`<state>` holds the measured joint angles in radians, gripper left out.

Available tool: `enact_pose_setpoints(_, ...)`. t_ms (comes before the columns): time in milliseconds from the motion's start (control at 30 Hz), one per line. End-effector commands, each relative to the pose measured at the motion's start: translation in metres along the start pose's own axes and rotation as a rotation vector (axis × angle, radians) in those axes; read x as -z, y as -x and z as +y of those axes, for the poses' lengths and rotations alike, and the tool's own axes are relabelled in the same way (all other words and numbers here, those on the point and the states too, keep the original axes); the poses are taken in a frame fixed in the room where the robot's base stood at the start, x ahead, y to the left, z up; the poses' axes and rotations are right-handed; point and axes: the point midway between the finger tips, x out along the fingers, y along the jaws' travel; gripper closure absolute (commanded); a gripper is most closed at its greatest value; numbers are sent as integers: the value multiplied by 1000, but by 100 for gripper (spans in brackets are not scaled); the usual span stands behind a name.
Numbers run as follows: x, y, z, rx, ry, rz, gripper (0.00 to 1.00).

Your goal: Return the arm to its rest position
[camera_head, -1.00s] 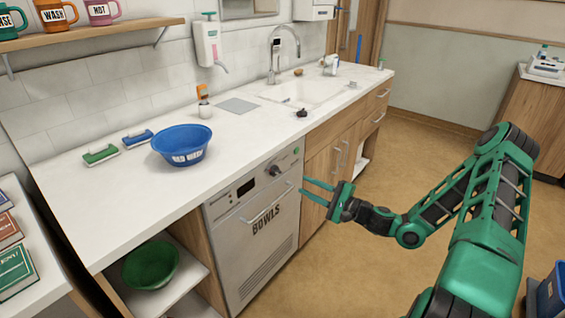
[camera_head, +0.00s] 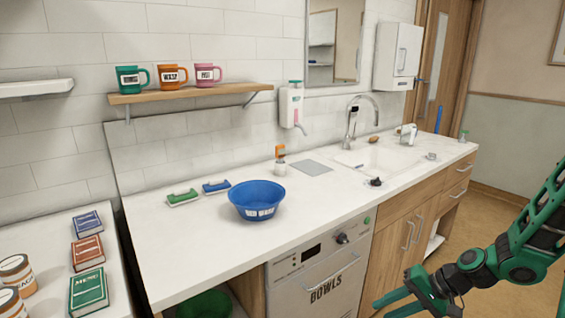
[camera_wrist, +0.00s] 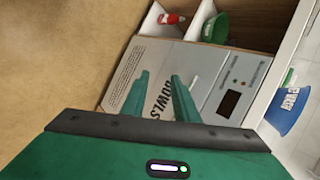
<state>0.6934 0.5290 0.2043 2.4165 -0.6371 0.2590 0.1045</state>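My green arm (camera_head: 535,235) reaches in from the right edge in the head view. My gripper (camera_head: 382,308) is at the bottom, in front of the cabinets and to the right of the dishwasher front marked BOWLS (camera_head: 318,285). In the wrist view the two green fingers of my gripper (camera_wrist: 155,88) stand apart with nothing between them. The dishwasher front (camera_wrist: 205,80) is beyond the fingers.
A blue bowl (camera_head: 257,199) stands on the white counter (camera_head: 200,250). A green bowl (camera_wrist: 215,28) sits on an open shelf below. A sink (camera_head: 378,158) is farther right. Brown floor (camera_wrist: 60,60) in front of the cabinets is clear.

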Motion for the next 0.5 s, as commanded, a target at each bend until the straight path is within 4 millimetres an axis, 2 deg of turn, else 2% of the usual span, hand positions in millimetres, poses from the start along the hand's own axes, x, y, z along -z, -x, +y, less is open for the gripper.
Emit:
enact_pose_setpoints(233,-25,57,22,-260,81,-11,73)
enact_pose_setpoints(500,-57,130,36,-486,95,6,73)
